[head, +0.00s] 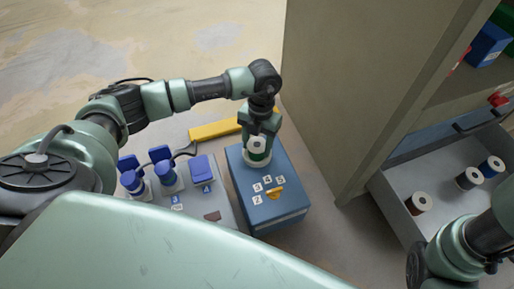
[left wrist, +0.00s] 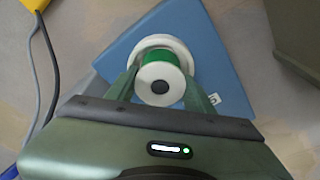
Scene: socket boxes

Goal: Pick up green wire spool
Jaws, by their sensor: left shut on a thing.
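The green wire spool (head: 257,147) has white flanges and green wire. My left gripper (head: 259,141) is shut on it, over the far end of the blue box (head: 283,207). In the left wrist view the spool (left wrist: 156,77) sits between the two fingers (left wrist: 163,88), with the blue box (left wrist: 200,30) behind it. I cannot tell whether the spool touches the box top. My right arm shows at the lower right of the head view, but its gripper is not in view.
Blue socket boxes (head: 166,174) with cables stand left of the blue box. A yellow object (head: 214,130) lies behind them.

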